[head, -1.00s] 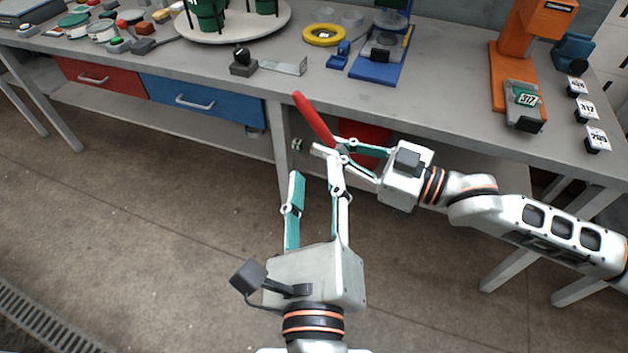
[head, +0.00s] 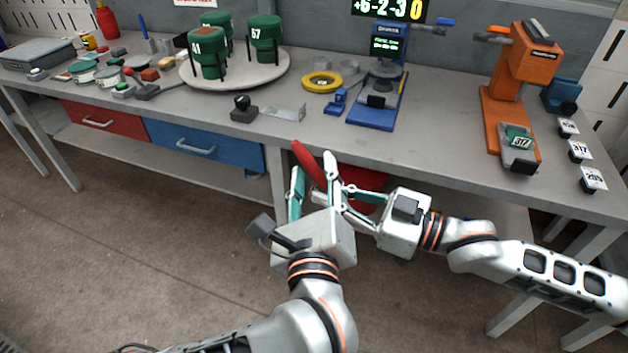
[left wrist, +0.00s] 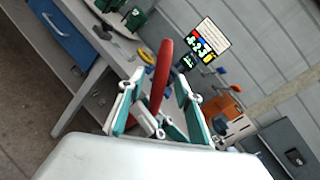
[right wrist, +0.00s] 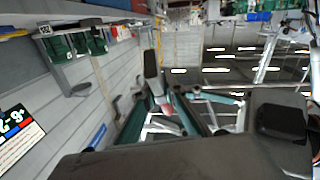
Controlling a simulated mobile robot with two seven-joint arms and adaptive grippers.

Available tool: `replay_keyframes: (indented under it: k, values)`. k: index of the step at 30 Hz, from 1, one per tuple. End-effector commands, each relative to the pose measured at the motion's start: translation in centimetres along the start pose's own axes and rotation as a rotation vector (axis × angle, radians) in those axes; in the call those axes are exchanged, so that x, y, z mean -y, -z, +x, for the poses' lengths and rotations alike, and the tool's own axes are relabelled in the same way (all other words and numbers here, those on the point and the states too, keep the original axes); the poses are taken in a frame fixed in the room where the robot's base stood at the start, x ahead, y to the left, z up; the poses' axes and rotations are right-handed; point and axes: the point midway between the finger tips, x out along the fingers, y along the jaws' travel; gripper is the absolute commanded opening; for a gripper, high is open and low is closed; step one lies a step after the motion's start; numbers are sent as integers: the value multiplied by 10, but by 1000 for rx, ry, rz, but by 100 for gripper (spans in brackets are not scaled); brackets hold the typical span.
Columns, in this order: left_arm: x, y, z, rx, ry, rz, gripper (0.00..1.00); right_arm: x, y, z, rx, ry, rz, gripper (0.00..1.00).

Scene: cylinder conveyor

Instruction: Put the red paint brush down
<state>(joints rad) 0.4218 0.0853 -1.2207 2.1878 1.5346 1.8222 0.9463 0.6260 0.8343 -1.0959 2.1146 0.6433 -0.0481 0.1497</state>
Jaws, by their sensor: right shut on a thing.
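The red paint brush (head: 306,162) is held in the air in front of the workbench edge, tilted, its upper end by the bench front. My right gripper (head: 335,192) is shut on its lower part, which the fingers largely hide. My left gripper (head: 313,168) is open, one finger on each side of the brush. In the left wrist view the brush (left wrist: 162,75) stands between the spread fingers (left wrist: 157,88), with no clear contact. In the right wrist view a small reddish part (right wrist: 168,109) shows among the fingers.
The grey workbench (head: 240,130) has a clear front strip. On it are a black-knobbed block (head: 243,109), a yellow ring (head: 322,82), a blue stand (head: 377,115), an orange machine (head: 510,110), and a round turntable (head: 270,82) with green containers. Drawers (head: 200,148) sit below.

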Motion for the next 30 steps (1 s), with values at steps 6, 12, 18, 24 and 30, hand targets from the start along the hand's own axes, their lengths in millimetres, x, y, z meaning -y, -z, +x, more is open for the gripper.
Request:
replay_keyframes:
  k: [6, 12, 18, 24, 30]
  values:
    - [0, 0, 0, 0, 0, 0, 27, 0, 0, 0, 0, 0, 0, 0]
    - [0, 0, 0, 0, 0, 1, 0, 0, 0, 0, 0, 0, 0, 0]
    - [0, 0, 0, 0, 0, 1, 0, 0, 0, 0, 0, 0, 0, 29]
    - [0, 0, 0, 0, 0, 0, 0, 0, 0, 0, 0, 0, 0, 29]
    - [0, 0, 0, 0, 0, 0, 0, 0, -1, -11, 3, -1, -1, 29]
